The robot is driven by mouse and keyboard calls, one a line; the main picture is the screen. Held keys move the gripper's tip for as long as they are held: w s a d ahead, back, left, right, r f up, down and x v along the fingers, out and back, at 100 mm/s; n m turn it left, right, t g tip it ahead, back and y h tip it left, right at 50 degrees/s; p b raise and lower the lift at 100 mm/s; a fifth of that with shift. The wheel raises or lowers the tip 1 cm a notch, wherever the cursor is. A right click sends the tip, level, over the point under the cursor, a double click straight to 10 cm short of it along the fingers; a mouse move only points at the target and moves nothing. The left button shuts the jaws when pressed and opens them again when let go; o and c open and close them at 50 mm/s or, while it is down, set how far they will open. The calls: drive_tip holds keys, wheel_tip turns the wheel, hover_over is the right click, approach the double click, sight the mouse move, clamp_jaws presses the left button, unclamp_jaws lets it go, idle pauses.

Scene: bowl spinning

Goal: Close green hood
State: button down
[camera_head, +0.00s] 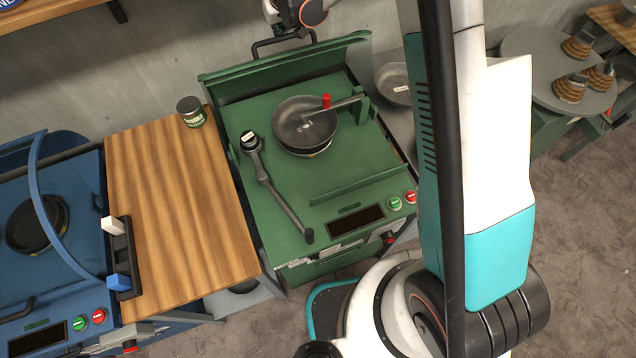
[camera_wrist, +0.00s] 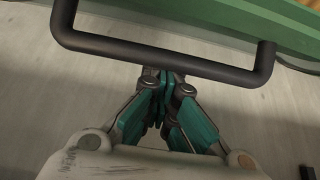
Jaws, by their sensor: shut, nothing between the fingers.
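The green hood (camera_head: 285,66) stands raised at the back of the green machine (camera_head: 350,165) in the head view. Its edge also shows along the top of the wrist view (camera_wrist: 240,20). The hood's black bar handle (camera_head: 262,44) sticks out from its upper edge and crosses the wrist view (camera_wrist: 150,55). My gripper (camera_wrist: 165,74) is shut and empty, with its fingertips right at the middle of the bar. I cannot tell whether they touch it. In the head view my wrist shows at the top edge, above the hood, and the fingertips are hard to make out.
A dark pan (camera_head: 305,122) and a lever arm (camera_head: 275,190) sit on the machine top. A wooden counter (camera_head: 175,215) with a can (camera_head: 190,112) and a blue machine (camera_head: 60,230) stand left. A grey bowl (camera_head: 392,82) is at the right. The wall is close behind the hood.

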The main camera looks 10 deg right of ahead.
sight(286, 38)
drive_tip(key=shift+s+f, duration=0.2)
drive_tip(key=shift+s, duration=0.05)
idle(0.3)
drive_tip(key=shift+s+d+r, duration=0.2)
drive_tip(key=shift+s+r, duration=0.15)
drive_tip(key=shift+s, duration=0.55)
drive_tip(key=shift+s+d+r, duration=0.2)
drive_tip(key=shift+s+r, duration=0.1)
drive_tip(key=shift+s, duration=0.55)
drive_tip(key=shift+s+d+r, duration=0.2)
drive_tip(key=shift+s+r, duration=0.15)
drive_tip(key=shift+s, duration=0.65)
